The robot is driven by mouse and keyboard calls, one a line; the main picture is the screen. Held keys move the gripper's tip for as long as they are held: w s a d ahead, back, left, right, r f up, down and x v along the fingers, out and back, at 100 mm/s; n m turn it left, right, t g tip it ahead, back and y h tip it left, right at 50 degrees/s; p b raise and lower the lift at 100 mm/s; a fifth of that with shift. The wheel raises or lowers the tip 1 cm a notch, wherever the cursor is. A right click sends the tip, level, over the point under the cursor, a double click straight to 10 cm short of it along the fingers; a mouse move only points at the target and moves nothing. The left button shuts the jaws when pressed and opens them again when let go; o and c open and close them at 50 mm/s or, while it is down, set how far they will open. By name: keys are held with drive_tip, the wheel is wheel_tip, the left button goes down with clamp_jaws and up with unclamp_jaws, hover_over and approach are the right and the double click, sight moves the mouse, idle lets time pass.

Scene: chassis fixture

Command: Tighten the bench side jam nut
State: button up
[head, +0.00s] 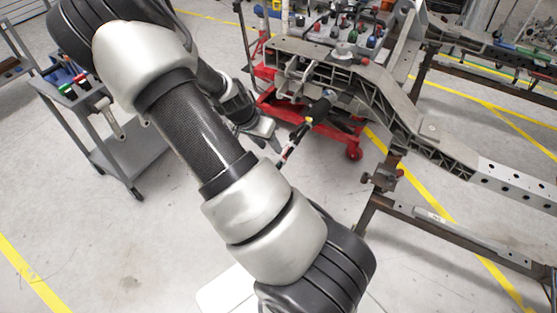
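A thin rod assembly (297,141) slants down and left from a black cylindrical part (322,104) at the chassis frame. It has dark, red and pale sections and a small yellow spot near its upper end. I cannot pick out the bench side jam nut on it at this size. My gripper (268,132) is beyond my forearm, just left of the rod. Whether it touches the rod, and whether its fingers are open or shut, I cannot tell. My own arm covers the left middle of the view.
The grey chassis frame (384,92) runs from upper middle to right on a dark stand (462,240). A red wheeled base (335,136) stands under it. A tray of tools and bottles (352,30) is behind. A grey cart (128,150) stands left. Floor at lower left is clear.

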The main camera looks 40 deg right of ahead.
sight(280, 161)
drive_tip(key=b+x, duration=0.1)
drive_tip(key=x, duration=1)
drive_tip(key=shift+f, duration=0.15)
clamp_jaws()
drive_tip(key=shift+w, duration=0.1)
drive_tip(key=shift+w+a+f+n+g+h+b, duration=0.1)
drive_tip(key=shift+w+f+n+g+h+b, duration=0.4)
drive_tip(key=shift+g+h+b, duration=1.45)
drive_tip(key=shift+w+a+f+n+g+h+b, duration=0.2)
drive_tip(key=shift+n+g+h+b, duration=0.55)
drive_tip(key=shift+g+b, duration=2.45)
drive_tip(key=shift+w+a+f+n+g+h+b, duration=0.1)
drive_tip(key=shift+w+f+n+g+h+b, duration=0.6)
drive_tip(key=shift+b, duration=3.3)
drive_tip(key=shift+s+r+g+h, duration=0.3)
drive_tip(key=shift+s+g+h, duration=0.2)
drive_tip(key=shift+g+h, duration=0.1)
